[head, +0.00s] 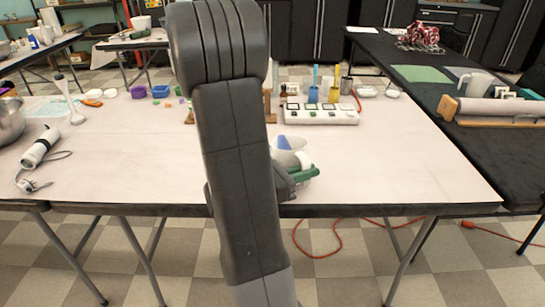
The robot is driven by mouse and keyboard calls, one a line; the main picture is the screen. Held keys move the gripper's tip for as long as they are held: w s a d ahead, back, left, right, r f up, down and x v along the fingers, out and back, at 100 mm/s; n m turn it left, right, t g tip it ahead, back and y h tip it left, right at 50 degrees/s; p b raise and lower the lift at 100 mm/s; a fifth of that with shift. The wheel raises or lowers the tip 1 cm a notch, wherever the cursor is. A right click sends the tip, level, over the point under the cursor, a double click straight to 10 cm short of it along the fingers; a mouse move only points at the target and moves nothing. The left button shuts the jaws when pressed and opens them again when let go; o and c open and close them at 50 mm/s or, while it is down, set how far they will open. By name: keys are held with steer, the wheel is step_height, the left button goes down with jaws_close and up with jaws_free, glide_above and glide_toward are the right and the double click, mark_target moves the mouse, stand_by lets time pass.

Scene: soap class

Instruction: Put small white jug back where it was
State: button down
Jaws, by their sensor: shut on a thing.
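My arm crosses the middle of the head view and hides much of the table behind it. A dark part of my gripper (284,186) shows at the arm's right side, by the table's front edge; its fingertips are mostly hidden. Just beyond it is the small white jug (291,159), a rounded white shape partly covered by the arm, with my gripper shut on it. A blue patch shows at its top. A green piece (304,176) shows below and right of it; I cannot tell what it belongs to.
The pale table (400,165) is clear to the right. A white panel with several dark squares (320,113) lies behind, with bottles and brushes beyond. A white handheld device (40,148) and a metal bowl (9,122) are left. A larger white jug (480,83) stands on the dark table.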

steer(key=shift+s+d+f+m+b, duration=0.1)
steer(key=shift+s+f+m+b, duration=0.15)
steer(key=shift+f+m+b, duration=0.4)
steer(key=shift+s+d+f+m+b, duration=0.1)
steer(key=shift+s+f+m+b, duration=0.2)
steer(key=shift+b, duration=0.5)
steer(key=shift+r, duration=0.1)
